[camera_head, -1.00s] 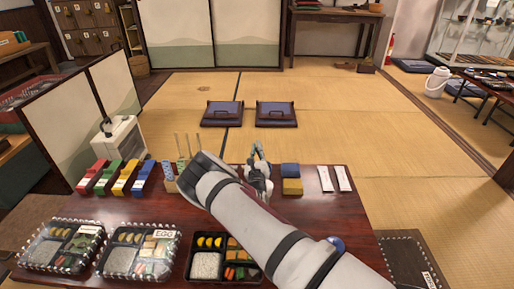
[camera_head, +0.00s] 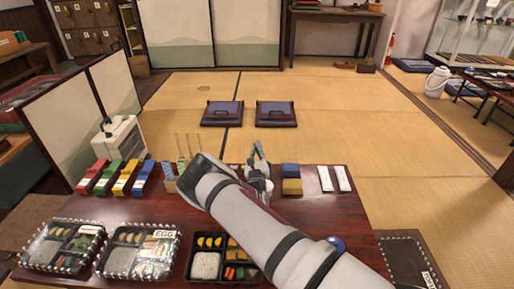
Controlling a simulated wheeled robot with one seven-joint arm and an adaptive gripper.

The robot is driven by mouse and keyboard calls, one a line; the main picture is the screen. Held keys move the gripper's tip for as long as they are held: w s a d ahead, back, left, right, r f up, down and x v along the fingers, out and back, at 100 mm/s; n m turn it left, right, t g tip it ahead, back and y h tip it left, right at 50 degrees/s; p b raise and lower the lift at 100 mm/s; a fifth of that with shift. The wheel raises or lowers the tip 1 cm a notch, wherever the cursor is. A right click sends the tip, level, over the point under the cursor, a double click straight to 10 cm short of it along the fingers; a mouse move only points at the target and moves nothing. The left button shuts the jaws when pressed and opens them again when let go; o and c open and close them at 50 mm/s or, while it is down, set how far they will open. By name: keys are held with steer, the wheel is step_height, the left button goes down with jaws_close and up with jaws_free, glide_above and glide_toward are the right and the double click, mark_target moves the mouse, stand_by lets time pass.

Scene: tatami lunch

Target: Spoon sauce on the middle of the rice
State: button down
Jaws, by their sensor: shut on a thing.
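The open black lunch box (camera_head: 227,284) stands at the table's front edge. Its front left compartment holds a pale block of rice (camera_head: 206,265), with no sauce visible on it. My gripper (camera_head: 259,150) is at the back middle of the table, behind and right of the rice. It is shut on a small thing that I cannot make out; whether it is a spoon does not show. A pale cup-like container (camera_head: 263,187) is just below my gripper, partly hidden by my arm. Its contents cannot be seen.
Two lidded lunch boxes (camera_head: 60,247) (camera_head: 138,252) stand at front left. Coloured blocks (camera_head: 118,178) line the back left, near a holder with upright sticks (camera_head: 182,148). Blue and yellow blocks (camera_head: 291,179) and two white strips (camera_head: 334,178) lie to the right.

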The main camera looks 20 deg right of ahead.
steer(key=shift+s+d+f+p, duration=0.1)
steer(key=shift+d+f+p, duration=0.2)
steer(key=shift+p, duration=1.1)
step_height(320, 180, up, 4)
steer(key=p, duration=0.3)
steer(key=shift+a+r+p, duration=0.15)
steer(key=shift+r+p, duration=0.1)
steer(key=shift+p, duration=0.05)
steer(key=shift+s, duration=0.1)
steer(key=s+a+r+n+y, duration=0.1)
steer(key=s+a+y, duration=0.1)
steer(key=s, duration=1)
steer(key=s+a+r+n+y, duration=0.2)
steer(key=s+a+r+y, duration=0.15)
steer(key=s+r, duration=1)
step_height(320, 180, up, 27)
steer(key=s+p, duration=0.1)
steer(key=p, duration=2.8)
steer(key=shift+s+d+r, duration=0.15)
steer(key=shift+s+d, duration=0.15)
steer(key=shift+s, duration=0.05)
